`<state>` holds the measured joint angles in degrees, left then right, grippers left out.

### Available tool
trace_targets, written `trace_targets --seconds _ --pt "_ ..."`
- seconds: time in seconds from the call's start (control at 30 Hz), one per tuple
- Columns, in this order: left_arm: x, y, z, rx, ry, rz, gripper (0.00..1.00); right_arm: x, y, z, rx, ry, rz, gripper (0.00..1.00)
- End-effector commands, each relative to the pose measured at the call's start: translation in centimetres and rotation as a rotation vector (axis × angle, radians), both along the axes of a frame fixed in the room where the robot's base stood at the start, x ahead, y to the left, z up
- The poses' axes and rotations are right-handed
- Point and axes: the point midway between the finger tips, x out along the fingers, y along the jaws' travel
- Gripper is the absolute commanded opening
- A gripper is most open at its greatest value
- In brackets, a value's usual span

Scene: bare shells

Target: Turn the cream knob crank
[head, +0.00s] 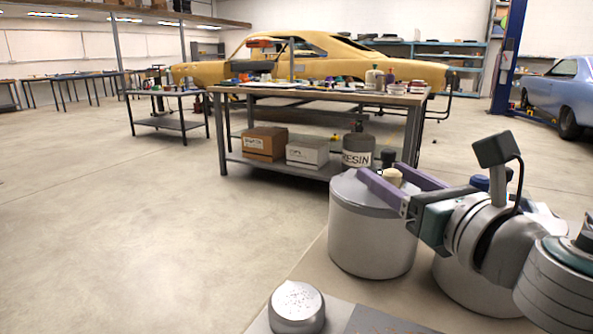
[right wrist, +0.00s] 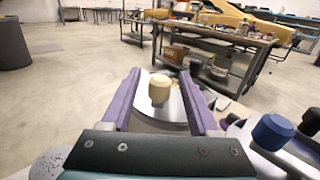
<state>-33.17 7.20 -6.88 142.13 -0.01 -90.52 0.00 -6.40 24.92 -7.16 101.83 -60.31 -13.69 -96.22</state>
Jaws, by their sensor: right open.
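The cream knob (head: 392,177) stands on top of a grey-white metal canister (head: 371,235) in the head view. It also shows in the right wrist view (right wrist: 160,88), upright on a flat metal piece. My right gripper (head: 380,171) is open, with its two purple fingers reaching over the canister. In the right wrist view, the fingers lie on either side of the knob with gaps on both sides. I cannot tell whether they are level with it. Part of the canister lid is hidden by the fingers. My left gripper is not in view.
A second canister with a blue knob (right wrist: 272,132) stands to the right, partly behind my right arm. A low round metal piece (head: 296,308) with small holes sits at the near table edge. A workbench (head: 300,92) with boxes stands beyond. The floor at left is clear.

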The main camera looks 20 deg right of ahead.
Motion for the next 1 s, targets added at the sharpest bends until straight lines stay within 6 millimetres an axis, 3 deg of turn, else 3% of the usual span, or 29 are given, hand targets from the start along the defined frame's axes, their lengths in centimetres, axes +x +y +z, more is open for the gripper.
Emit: trace_targets --seconds 0.2,0.73,1.0 --pt "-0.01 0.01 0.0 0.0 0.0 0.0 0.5 0.01 0.02 -0.03 0.001 0.0 0.0 0.61" --pt "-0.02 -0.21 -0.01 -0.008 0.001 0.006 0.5 -0.01 0.01 -0.02 0.001 0.0 0.0 0.01" --pt "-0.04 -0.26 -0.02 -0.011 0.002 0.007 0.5 -0.01 0.01 -0.02 0.001 0.0 0.0 0.0"
